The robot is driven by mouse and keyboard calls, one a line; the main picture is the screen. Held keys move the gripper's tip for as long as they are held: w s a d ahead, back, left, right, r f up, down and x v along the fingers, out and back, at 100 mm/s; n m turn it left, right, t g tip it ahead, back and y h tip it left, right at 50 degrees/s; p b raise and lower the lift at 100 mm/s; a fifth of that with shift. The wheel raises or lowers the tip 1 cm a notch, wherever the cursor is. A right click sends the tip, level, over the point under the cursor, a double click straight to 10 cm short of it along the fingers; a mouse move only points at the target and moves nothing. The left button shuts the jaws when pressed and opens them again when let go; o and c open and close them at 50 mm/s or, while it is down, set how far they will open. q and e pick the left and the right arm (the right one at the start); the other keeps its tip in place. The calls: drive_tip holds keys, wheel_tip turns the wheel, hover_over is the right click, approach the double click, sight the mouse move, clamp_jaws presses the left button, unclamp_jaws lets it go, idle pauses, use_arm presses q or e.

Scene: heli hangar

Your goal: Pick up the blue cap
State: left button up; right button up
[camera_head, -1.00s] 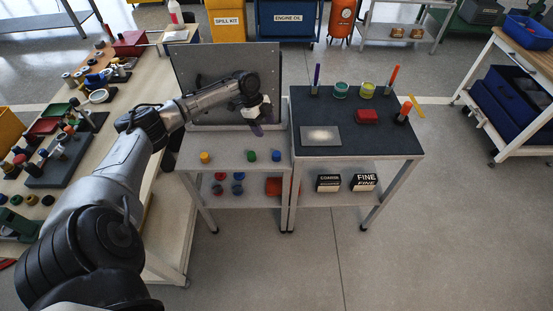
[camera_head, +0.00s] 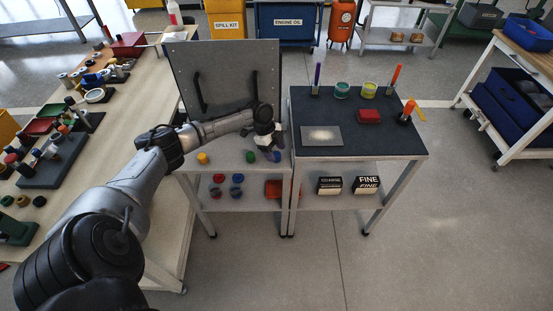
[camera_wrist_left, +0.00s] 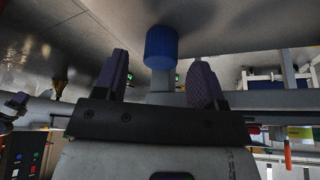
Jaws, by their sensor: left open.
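The blue cap (camera_head: 277,157) is on the light top of the left cart, at the right end of a row with the green cap (camera_head: 250,157) and the yellow cap (camera_head: 203,158). My left gripper (camera_head: 270,150) is low over the cart top, right at the blue cap, and partly covers it. In the left wrist view, the blue cap (camera_wrist_left: 161,47) shows in the gap between the two spread purple fingers, near their tips. The left gripper (camera_wrist_left: 159,66) is open and empty; I cannot tell whether a finger touches the cap. My right gripper is not in view.
An upright grey panel (camera_head: 235,75) stands at the back of the left cart (camera_head: 222,160). A dark-topped cart (camera_head: 370,142) adjoins on the right, holding a red block (camera_head: 368,116) and upright markers. Red and blue caps lie on the lower shelf. A crowded workbench (camera_head: 120,160) is left.

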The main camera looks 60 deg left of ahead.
use_arm(q)
drive_tip(key=shift+w+d+f, duration=0.1)
drive_tip(key=shift+d+f, duration=0.15)
drive_tip(key=shift+f, duration=0.4)
drive_tip(key=c, duration=1)
drive_tip(key=shift+r, duration=0.15)
